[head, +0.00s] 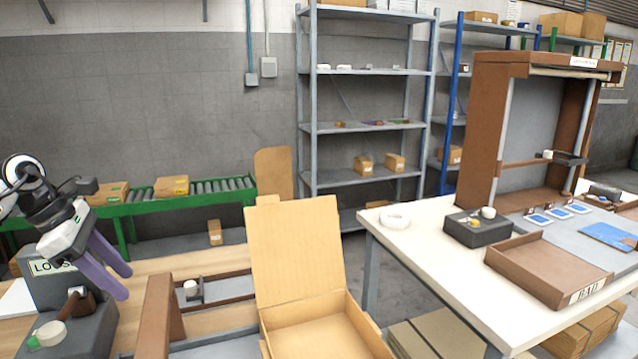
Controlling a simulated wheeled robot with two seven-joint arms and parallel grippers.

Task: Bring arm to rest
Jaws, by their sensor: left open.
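My left arm comes in from the left edge. My left gripper (124,284), with two purple fingers, is open and empty. It hangs tilted down and to the right, in front of a dark grey box (65,282) with a partly covered label. My right arm and gripper do not show.
An open cardboard box (298,250) stands at the bottom middle. A brown wooden frame (160,305) is right of the gripper. A white table (420,262) at the right bears a brown tray (545,268) and a dark control box (478,228). A green roller conveyor (150,195) and shelves (365,128) stand behind.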

